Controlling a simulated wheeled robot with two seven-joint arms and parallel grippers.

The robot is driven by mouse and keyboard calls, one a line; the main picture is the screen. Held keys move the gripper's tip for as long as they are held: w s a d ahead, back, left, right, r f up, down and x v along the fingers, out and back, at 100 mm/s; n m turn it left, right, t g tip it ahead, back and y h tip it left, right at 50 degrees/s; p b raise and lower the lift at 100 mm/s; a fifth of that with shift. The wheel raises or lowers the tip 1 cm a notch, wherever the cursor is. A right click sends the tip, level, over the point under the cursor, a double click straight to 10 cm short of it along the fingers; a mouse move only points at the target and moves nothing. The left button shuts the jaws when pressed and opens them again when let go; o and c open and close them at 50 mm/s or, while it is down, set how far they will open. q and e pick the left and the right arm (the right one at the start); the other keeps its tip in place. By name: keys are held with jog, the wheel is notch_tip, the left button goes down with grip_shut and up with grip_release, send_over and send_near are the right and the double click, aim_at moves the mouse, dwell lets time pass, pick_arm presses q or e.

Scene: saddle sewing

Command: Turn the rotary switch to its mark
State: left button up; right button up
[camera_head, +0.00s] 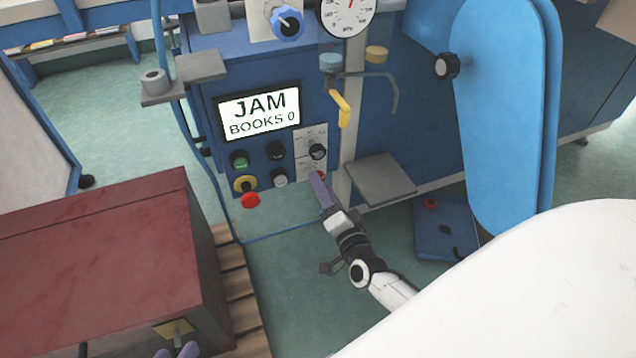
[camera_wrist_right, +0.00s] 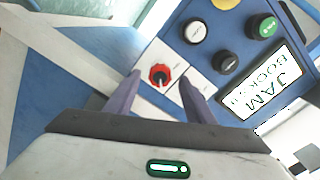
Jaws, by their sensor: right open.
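The control panel has a small red rotary knob (camera_wrist_right: 160,76) with a dark centre on a white plate; in the head view a bit of it (camera_head: 322,175) shows behind my gripper. Its mark is too small to read. My right gripper (camera_head: 319,182) is at the panel's lower right. In the wrist view its open purple fingers (camera_wrist_right: 160,82) stand either side of the red knob; contact cannot be told. A black rotary knob (camera_head: 317,151) sits above the red one. My left gripper (camera_head: 176,352) shows only two parted fingertips at the bottom edge.
The display (camera_head: 259,112) reads "JAM BOOKS 0". Green (camera_head: 239,159), black, white, yellow and red (camera_head: 250,200) buttons sit left of the knobs. A grey shelf (camera_head: 380,179) juts out right of my right gripper. A dark red block (camera_head: 105,265) stands at lower left.

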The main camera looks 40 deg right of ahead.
pick_arm(q)
jog(key=shift+d+r+h+b, duration=0.3)
jog(key=shift+r+b, duration=0.15)
jog(key=shift+r, duration=0.15)
pick_arm(e)
jog(key=shift+x, duration=1.9)
jog(key=c, duration=1.1)
jog(key=shift+o, duration=0.2)
